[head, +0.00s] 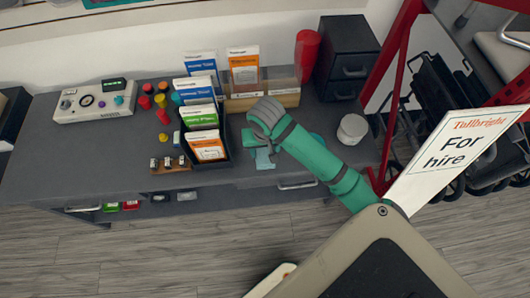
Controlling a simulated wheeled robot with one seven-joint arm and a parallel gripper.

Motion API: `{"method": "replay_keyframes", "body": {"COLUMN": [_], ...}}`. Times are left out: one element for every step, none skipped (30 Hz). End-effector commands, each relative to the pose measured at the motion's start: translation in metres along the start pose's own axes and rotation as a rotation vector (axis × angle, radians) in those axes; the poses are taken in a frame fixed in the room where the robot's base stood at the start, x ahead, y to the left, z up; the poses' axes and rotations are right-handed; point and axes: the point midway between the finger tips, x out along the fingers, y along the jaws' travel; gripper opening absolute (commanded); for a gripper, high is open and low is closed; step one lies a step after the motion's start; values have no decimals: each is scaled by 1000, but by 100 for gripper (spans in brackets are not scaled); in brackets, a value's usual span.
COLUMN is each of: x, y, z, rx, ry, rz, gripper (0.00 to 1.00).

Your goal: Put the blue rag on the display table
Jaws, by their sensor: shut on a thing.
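The blue rag (264,158) shows as a pale blue-green crumpled cloth at the front part of the dark grey display table (110,157), right of the leaflet holder. My gripper (262,138) reaches down over the table from the right and is shut on the rag. The grey wrist and green arm hide the fingertips and part of the rag. I cannot tell whether the rag's lower part touches the tabletop.
A leaflet holder (218,152) stands close left of my gripper. A white tub (352,129), a red cylinder (307,52) and a black drawer unit (347,55) stand to the right. A control box (95,101) sits at left. The front-left tabletop is clear.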

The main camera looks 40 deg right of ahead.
Motion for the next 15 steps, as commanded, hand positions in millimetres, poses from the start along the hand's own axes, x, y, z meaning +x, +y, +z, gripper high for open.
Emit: {"method": "replay_keyframes", "body": {"x": [5,7,9,10,11,13,14,17,20,24,29,34,38,42,46], "y": [1,1,2,2,2,2,3,3,4,4,4,4,4,4,4], "z": [-3,-4,-6,-6,-7,-8,-8,-10,-12,-10,-9,-8,-8,-7,-7], "rx": [0,0,0,0,0,0,0,0,0,0,0,1,1,1,1], "ry": [-1,0,-1,-1,-1,-1,-1,-1,-1,-2,-3,-2,-2,-3,-2], "rz": [0,-1,-1,-1,-1,-1,-1,-1,-1,-1,-1,-1,-2,-1,-1], "gripper": [32,32,32,32,32,32,32,32,32,32,32,32,32,32,32]}}
